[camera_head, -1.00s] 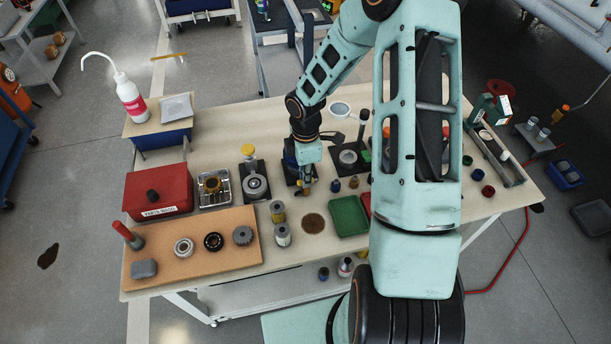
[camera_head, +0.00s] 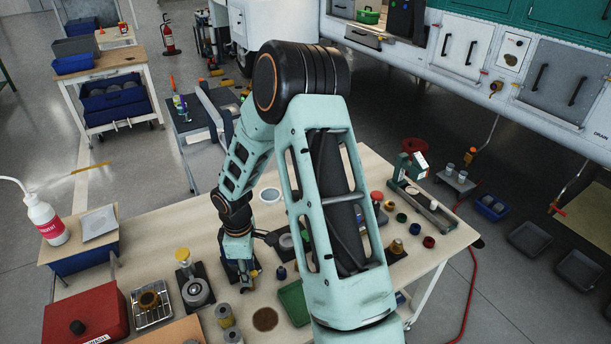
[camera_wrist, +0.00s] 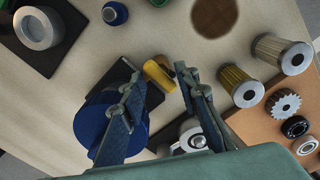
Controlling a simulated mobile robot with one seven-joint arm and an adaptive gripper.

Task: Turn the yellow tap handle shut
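In the wrist view, the yellow tap handle (camera_wrist: 158,76) shows between the fingertips of my gripper (camera_wrist: 160,82). The fingers are apart, with a visible gap; I cannot tell whether either touches the handle. The tap's blue body (camera_wrist: 82,122) is on a black plate, partly covered by the left finger. In the head view, my gripper (camera_head: 244,281) points down at the tap on the bench. The yellow handle (camera_head: 254,274) shows small there, and the arm covers much of the blue body.
On the bench (camera_head: 150,235), a post with a yellow knob (camera_head: 183,254) stands left of the gripper. Several small caps and a green tray (camera_head: 294,303) lie to the right. In the wrist view, two metal filters (camera_wrist: 238,85) stand right of the fingers, near a brown round patch (camera_wrist: 214,15).

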